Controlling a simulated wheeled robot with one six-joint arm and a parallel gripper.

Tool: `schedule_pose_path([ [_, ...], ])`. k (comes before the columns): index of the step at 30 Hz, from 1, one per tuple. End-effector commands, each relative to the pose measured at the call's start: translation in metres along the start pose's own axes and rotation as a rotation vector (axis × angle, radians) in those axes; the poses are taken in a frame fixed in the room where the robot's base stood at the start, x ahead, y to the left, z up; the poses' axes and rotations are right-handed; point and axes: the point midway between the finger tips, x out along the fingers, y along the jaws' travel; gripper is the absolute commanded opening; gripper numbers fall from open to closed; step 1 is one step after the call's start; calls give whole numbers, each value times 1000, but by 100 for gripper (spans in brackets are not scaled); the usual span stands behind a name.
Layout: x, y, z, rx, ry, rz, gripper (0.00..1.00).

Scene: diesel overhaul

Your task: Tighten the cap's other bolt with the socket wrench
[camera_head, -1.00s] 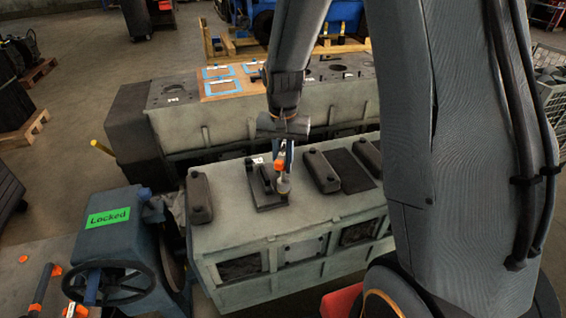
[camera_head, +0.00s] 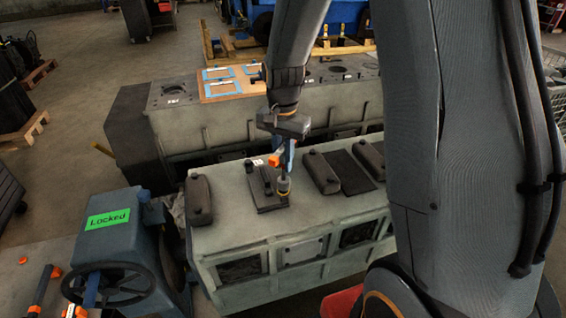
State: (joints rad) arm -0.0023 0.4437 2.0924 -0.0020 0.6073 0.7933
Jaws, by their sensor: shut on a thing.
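My gripper (camera_head: 288,142) is above the light grey engine block (camera_head: 230,225), shut on the socket wrench (camera_head: 283,186). The wrench has an orange part near the jaws and a grey socket with a yellow band at its lower end. It points down. The socket end is at the right side of the dark cap (camera_head: 262,193), on the block's top. I cannot tell whether the socket sits on a bolt, as the bolt under it is hidden. An upright dark post stands on the cap's left part.
Dark covers (camera_head: 199,199) and (camera_head: 321,173) stand on the block on either side of the cap. A blue machine with a handwheel (camera_head: 110,284) and a green "Locked" sign (camera_head: 107,219) stands at the left. A second block with blue gaskets (camera_head: 222,88) lies behind.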

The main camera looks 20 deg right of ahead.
Motion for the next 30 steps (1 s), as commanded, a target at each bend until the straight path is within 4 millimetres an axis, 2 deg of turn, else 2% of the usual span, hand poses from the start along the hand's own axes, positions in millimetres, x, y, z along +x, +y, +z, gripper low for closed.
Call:
schedule_pose_path([
  [30,0,0,-1,-722,1,-2,0],
])
